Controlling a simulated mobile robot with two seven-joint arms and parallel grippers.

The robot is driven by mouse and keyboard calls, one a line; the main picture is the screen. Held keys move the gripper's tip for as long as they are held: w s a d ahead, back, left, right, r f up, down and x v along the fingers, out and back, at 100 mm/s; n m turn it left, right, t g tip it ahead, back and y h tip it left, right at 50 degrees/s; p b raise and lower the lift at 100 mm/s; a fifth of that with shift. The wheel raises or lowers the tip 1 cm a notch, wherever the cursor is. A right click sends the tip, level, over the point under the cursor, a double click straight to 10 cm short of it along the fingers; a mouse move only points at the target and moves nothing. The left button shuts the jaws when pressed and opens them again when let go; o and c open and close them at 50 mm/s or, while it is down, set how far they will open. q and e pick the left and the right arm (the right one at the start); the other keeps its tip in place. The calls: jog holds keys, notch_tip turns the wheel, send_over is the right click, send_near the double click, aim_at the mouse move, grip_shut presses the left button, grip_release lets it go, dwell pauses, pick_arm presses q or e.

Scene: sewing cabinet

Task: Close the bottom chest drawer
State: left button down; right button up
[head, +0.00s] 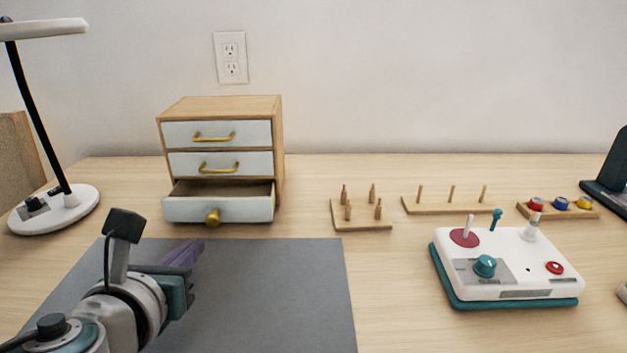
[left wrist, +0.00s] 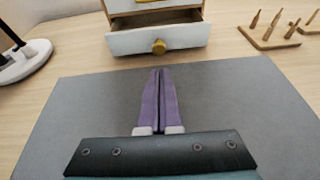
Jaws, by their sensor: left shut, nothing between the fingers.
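A small wooden chest (head: 279,150) with white drawer fronts stands at the back left of the table. Its bottom drawer (head: 240,207) is pulled out and shows an open top; it has a round gold knob (head: 212,216). The two drawers above, with gold bar handles, are shut. The bottom drawer also shows at the top of the left wrist view (left wrist: 186,38). My left gripper (head: 198,246) is over the grey mat in front of the chest, apart from the drawer. Its purple fingers (left wrist: 159,72) are shut together, empty, and point toward the knob. My right gripper is not in view.
A grey mat (head: 300,290) lies in front of the chest. A lamp (head: 82,205) stands at the left. Peg boards (head: 362,226) and a white control box (head: 520,268) with a joystick are at the right. The drawer's front is unobstructed.

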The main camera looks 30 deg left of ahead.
aim_at(213, 205)
pick_arm(q)
jog(key=x, duration=0.4)
jog(key=shift+w+a+r+b, duration=0.2)
jog(key=shift+w+r+b, duration=0.1)
jog(key=shift+w+b, duration=0.1)
jog(key=shift+w+a, duration=0.35)
jog(key=shift+w, duration=0.25)
jog(key=w+a, duration=0.1)
jog(key=w, duration=0.1)
jog(key=w+a+b, duration=0.1)
jog(key=w, duration=0.1)
jog(key=w+a, duration=0.1)
jog(key=w, duration=0.1)
jog(key=shift+a+f, duration=0.1)
jog(key=shift+a, duration=0.1)
